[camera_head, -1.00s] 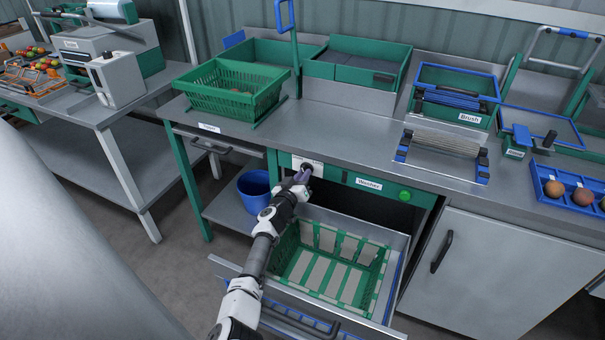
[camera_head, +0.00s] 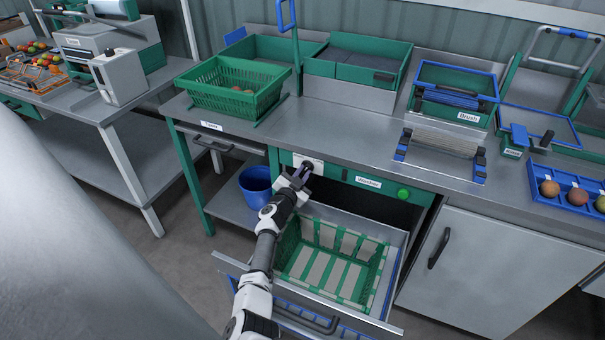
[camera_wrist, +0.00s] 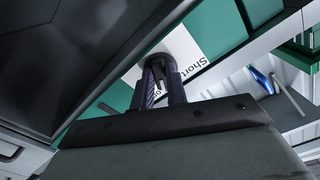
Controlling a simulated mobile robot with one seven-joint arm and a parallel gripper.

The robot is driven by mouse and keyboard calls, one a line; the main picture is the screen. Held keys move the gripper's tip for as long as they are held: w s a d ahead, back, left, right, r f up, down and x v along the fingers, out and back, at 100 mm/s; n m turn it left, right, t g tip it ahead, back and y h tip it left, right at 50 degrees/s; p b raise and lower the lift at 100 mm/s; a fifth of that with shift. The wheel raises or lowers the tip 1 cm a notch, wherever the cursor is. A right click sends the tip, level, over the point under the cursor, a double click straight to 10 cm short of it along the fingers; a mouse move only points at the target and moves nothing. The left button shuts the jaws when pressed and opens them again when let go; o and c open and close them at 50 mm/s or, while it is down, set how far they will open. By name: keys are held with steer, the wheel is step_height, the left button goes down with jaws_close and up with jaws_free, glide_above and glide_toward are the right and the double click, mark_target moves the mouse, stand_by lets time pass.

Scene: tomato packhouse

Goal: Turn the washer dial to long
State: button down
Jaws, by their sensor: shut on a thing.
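The washer dial (camera_wrist: 160,63) is a dark round knob on a white plate (camera_wrist: 197,35) in the wrist view. The word "Short" shows on the plate, and another word is mostly hidden behind the fingers. My gripper (camera_wrist: 163,82) is shut on the dial, one finger on each side. In the head view my gripper (camera_head: 301,173) reaches the dial (camera_head: 308,166) at the left end of the green washer panel (camera_head: 335,174). The dial's pointer and exact setting cannot be made out.
A green button (camera_head: 403,193) and a "Washer" label (camera_head: 368,182) are right of the dial. Below, an open drawer (camera_head: 395,265) holds a green slatted basket (camera_head: 283,250) under my arm. A blue bucket (camera_head: 256,182) stands to the left.

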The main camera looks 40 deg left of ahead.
steer(key=shift+f+m, duration=0.1)
steer(key=shift+m, duration=1)
steer(key=c, duration=1.4)
jaws_free()
steer(key=p+v, duration=0.2)
steer(key=v, duration=0.5)
steer(key=shift+s, duration=0.3)
